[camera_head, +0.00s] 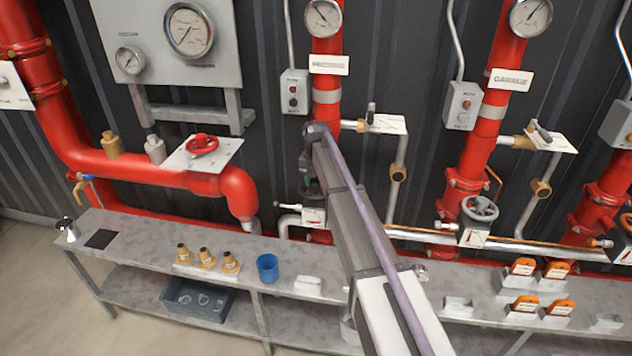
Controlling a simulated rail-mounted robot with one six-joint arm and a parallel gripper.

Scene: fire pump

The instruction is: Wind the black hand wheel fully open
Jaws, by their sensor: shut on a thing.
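The black hand wheel (316,190) is on the middle red riser, just above a small white plate with a red mark (313,216). Only a small dark part of it shows; my arm and gripper hide most of it. My gripper (308,182) points down from the end of my arm and is shut on the wheel. The fingertips are small and dark here, so their exact hold on the rim cannot be made out. How far the wheel is turned cannot be read.
A small side valve (362,124) sticks out right of the riser, close to my wrist. A grey hand wheel (480,209) is on the right riser and a red hand wheel (203,145) at left. The bench (140,255) below holds a blue cup (267,267) and brass fittings (206,258).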

